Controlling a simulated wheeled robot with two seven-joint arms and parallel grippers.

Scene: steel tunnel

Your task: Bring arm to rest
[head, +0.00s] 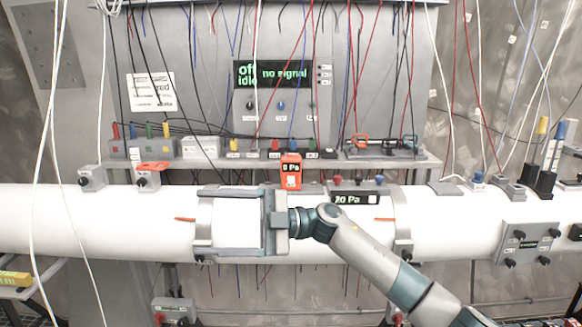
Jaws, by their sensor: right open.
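My right gripper (203,222) is in front of the large white pipe (90,218), left of the picture's middle. Its arm (375,251) comes in from the lower right. The two grey fingers point left, one above the other, wide apart, with only the white pipe surface showing between them. The fingertips overlap a grey band around the pipe; I cannot tell whether they touch it. My left gripper is not in view.
An orange gauge reading 0 Pa (291,171) stands just above the gripper. A 20 Pa display (358,199) is right of it. A shelf (430,163) with coloured plugs runs behind the pipe. Many loose wires hang down. A grey valve box (527,244) is at the right.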

